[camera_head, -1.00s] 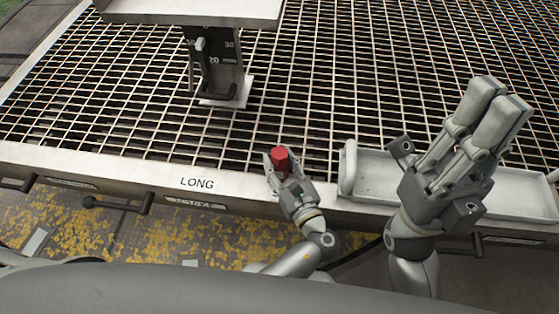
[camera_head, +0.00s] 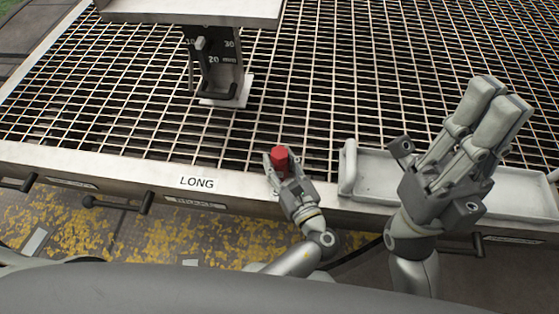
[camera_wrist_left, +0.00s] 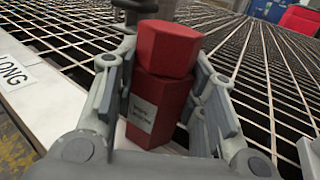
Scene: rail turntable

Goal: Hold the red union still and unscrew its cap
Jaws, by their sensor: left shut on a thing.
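The red union (camera_wrist_left: 155,108) stands roughly upright between the fingers of my left gripper (camera_wrist_left: 165,95), which is shut on its lower body. The body is dark red with a pale printed label facing the wrist camera. Its hexagonal cap (camera_wrist_left: 167,47) sits on top, above the fingers. In the head view the union (camera_head: 280,158) shows small and red in my left gripper (camera_head: 280,170), over the grating near the front edge. My right gripper (camera_head: 500,100) is empty, to the right above the tray, its two fingers side by side with no clear gap.
A pale tray (camera_head: 375,170) lies on the front edge at right, under my right gripper. A stand (camera_head: 215,70) with a scale marked in mm is at the back left. A "LONG" label (camera_head: 197,183) is on the front rim. The grating (camera_head: 330,90) between is clear.

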